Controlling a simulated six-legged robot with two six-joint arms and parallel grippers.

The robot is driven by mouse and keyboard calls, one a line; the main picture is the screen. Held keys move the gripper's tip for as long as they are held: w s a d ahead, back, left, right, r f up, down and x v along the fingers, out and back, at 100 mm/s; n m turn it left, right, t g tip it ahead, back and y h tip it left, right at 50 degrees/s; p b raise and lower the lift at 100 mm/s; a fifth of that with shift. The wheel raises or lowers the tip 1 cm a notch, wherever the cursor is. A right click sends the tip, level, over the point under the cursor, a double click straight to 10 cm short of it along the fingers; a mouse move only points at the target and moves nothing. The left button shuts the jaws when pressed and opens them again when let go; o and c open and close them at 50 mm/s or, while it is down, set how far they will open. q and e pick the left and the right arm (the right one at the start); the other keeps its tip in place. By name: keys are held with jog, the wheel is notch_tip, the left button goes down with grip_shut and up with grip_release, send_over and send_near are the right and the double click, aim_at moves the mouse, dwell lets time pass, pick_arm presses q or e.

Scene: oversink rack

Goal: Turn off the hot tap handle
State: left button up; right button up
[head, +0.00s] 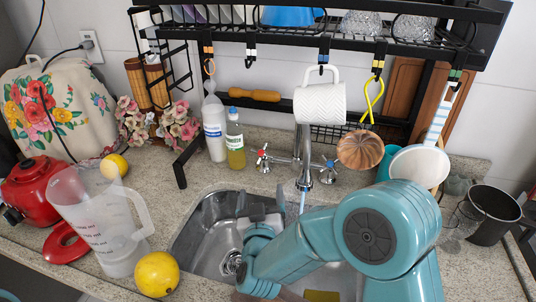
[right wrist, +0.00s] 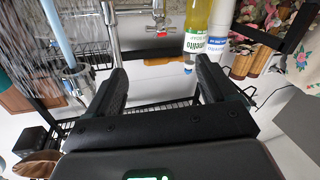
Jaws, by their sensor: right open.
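The hot tap handle (head: 262,158), marked red, sits left of the chrome faucet (head: 303,150) behind the sink. The blue-marked cold handle (head: 328,170) is on its right. A pale blue stream of water (head: 302,203) runs down from the spout. My right gripper (head: 261,206) is over the sink, in front of and below the hot handle, apart from it. In the upside-down right wrist view, the open, empty fingers (right wrist: 160,80) point toward the red handle (right wrist: 163,33), which shows between and beyond them. My left gripper is not in view.
A yellow-green soap bottle (head: 235,140) and a white bottle (head: 214,128) stand just left of the hot handle. A black rack (head: 330,42) hangs above with a mug (head: 320,103). A copper mould (head: 360,149) hangs at right. A clear pitcher (head: 105,220) stands left of the sink (head: 205,232).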

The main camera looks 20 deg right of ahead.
aim_at(263, 155)
jog(key=p+x, duration=0.3)
jog(key=x, duration=1.3)
